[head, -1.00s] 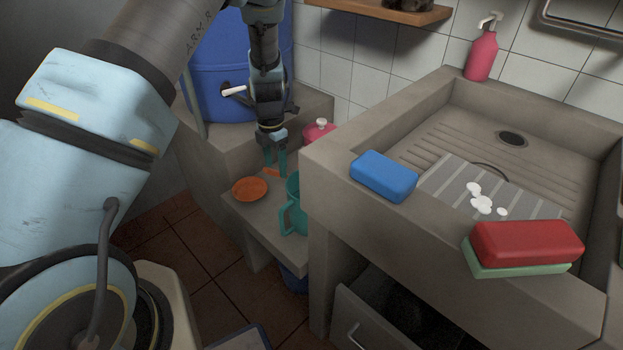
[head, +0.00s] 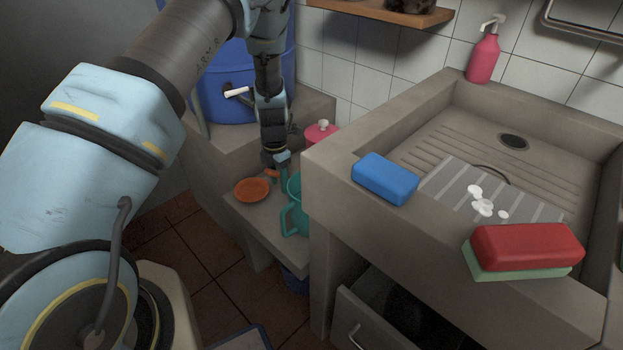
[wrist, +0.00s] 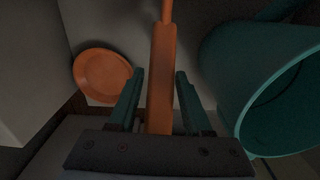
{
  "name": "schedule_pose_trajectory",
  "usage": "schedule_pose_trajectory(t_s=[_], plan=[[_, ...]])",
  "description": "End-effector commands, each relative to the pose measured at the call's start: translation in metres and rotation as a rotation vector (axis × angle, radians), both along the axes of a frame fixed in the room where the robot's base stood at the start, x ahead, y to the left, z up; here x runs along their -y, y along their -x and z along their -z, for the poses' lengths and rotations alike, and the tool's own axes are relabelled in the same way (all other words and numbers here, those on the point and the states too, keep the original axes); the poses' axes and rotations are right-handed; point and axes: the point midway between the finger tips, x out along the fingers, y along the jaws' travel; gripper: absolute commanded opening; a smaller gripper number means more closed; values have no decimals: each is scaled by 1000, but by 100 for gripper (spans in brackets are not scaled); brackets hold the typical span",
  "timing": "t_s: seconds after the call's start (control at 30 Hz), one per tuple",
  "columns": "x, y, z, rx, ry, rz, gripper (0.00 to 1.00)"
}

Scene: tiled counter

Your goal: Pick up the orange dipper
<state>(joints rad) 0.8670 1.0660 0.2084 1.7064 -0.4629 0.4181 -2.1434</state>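The orange dipper (wrist: 162,75) shows in the wrist view as a long orange handle, wide near my gripper and thinner toward the top edge. In the head view only a small orange piece of it (head: 271,173) shows beside my gripper (head: 279,177). My gripper's teal fingers (wrist: 159,77) stand on either side of the handle, with a visible gap on both sides. The gripper is open and low over the small ledge. The dipper's far end is out of the wrist view.
A round orange dish (head: 252,190) lies on the ledge to the left, apart from the handle in the wrist view. A teal jug (head: 295,217) stands close on the right. The concrete sink (head: 330,190) rises at right.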

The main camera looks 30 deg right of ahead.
Motion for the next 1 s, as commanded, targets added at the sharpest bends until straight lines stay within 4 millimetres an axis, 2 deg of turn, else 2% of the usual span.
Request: schedule_pose_trajectory(t_s=[0.07,0.4,1.0], plan=[[0,0,0,0,0,0,39],[0,0,0,0,0,0,1],[0,0,0,0,0,0,0]])
